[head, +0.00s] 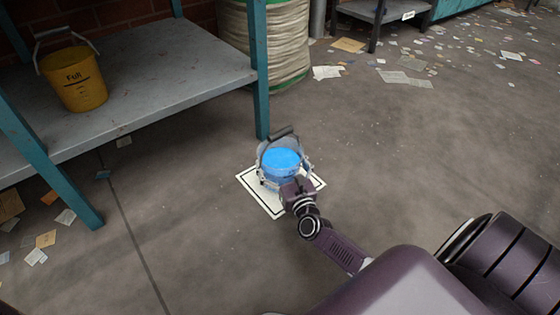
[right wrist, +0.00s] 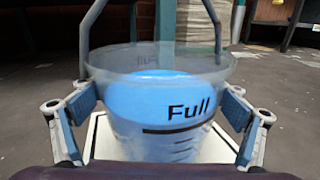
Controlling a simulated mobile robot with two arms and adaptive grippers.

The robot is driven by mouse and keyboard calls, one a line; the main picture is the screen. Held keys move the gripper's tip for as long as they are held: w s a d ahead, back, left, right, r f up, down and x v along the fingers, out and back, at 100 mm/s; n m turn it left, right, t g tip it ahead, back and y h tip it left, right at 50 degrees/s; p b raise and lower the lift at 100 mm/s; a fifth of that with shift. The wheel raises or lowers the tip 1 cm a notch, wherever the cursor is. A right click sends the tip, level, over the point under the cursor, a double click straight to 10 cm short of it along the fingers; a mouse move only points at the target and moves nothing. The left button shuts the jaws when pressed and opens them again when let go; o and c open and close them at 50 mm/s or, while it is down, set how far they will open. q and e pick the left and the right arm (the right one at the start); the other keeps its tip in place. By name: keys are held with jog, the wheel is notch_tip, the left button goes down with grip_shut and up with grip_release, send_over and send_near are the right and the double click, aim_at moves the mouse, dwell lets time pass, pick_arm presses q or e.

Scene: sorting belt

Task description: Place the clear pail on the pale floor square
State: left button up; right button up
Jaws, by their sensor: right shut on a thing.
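The clear pail (head: 282,162), with blue contents, is upright over the pale floor square (head: 262,204), which has a dark border line. In the right wrist view the pail (right wrist: 165,125) shows the word "Full" and a raised handle, with the pale square (right wrist: 105,140) behind and below it. My right gripper (head: 288,182) is shut on the pail, one finger on each side of its wall, as the right wrist view (right wrist: 165,112) shows. I cannot tell whether the pail's base touches the square. My left gripper is not in view.
A yellow pail (head: 78,78) marked "Full" stands on the grey shelf (head: 165,65) at the left. A teal shelf leg (head: 260,105) stands just behind the square. A wrapped round bundle (head: 270,40) stands at the back. Paper scraps litter the floor; the middle right is mostly clear.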

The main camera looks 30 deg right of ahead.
aim_at(288, 175)
jog(key=o, duration=1)
jog(key=shift+f, duration=0.1)
jog(key=shift+r, duration=0.3)
jog(key=p+v, duration=0.4)
jog(key=v, duration=0.6)
jog(key=shift+s+a, duration=0.2)
jog(key=shift+s, duration=0.1)
jog(key=shift+s+a+p, duration=0.1)
jog(key=shift+s+p, duration=0.3)
jog(key=shift+s, duration=0.25)
jog(key=shift+f, duration=0.1)
